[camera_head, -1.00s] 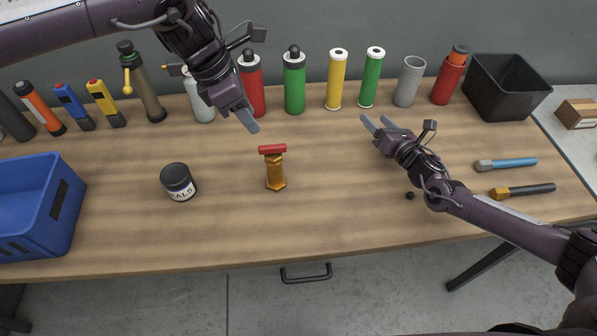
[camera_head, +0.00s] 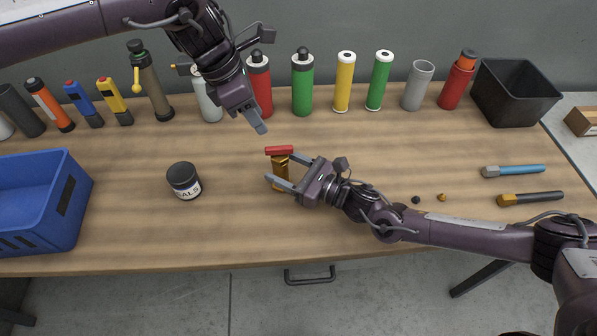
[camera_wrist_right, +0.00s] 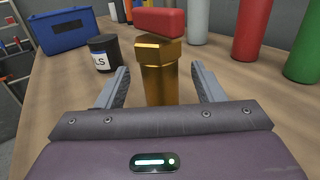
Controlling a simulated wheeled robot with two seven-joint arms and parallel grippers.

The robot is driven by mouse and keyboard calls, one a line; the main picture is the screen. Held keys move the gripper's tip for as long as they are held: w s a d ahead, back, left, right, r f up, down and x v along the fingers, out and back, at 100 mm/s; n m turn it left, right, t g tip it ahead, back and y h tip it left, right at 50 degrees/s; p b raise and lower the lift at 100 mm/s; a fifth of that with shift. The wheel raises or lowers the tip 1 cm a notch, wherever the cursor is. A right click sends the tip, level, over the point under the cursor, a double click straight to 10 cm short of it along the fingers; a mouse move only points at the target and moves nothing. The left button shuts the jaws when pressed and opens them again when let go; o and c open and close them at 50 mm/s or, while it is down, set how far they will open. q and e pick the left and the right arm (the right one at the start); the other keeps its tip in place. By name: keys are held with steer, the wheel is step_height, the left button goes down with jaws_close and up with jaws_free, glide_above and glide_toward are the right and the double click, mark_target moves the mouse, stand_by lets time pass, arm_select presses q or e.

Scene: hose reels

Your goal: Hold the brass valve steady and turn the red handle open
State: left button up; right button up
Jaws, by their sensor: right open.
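The brass valve (camera_head: 280,171) stands upright on the wooden table, with its red handle (camera_head: 279,150) lying across the top. My right gripper (camera_head: 278,170) is open, with its fingers on either side of the valve body. In the right wrist view the brass valve (camera_wrist_right: 158,75) stands between the two fingers (camera_wrist_right: 158,90), with gaps on both sides, and the red handle (camera_wrist_right: 159,22) is above finger level. My left gripper (camera_head: 260,126) hangs above and behind the valve, apart from the handle. Its fingers overlap in this view, so its opening is unclear.
A dark jar (camera_head: 184,181) stands left of the valve, and a blue crate (camera_head: 75,205) is at the far left. Several cylinders line the back, with a black bin (camera_head: 515,95) at the right.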

mark_target(272, 162)
steer(key=shift+x, duration=1.85)
